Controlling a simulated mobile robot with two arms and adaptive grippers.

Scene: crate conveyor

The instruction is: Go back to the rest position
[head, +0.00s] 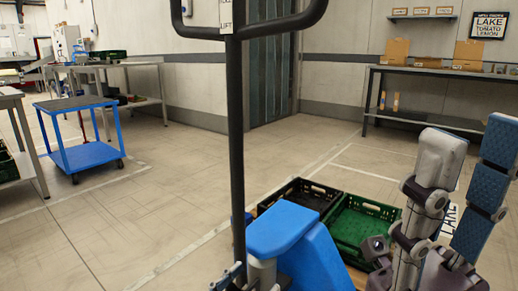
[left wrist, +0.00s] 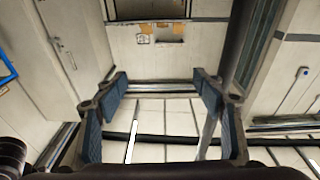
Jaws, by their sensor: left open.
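That wrist view looks upside down, toward the shelf wall and ceiling.
A blue lift truck (head: 290,225) with a tall dark handle pole (head: 236,130) stands close, left of the gripper. A green crate (head: 368,208) and a black crate (head: 322,190) sit beyond it. A blue cart (head: 82,155) is far left. Open floor lies between.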

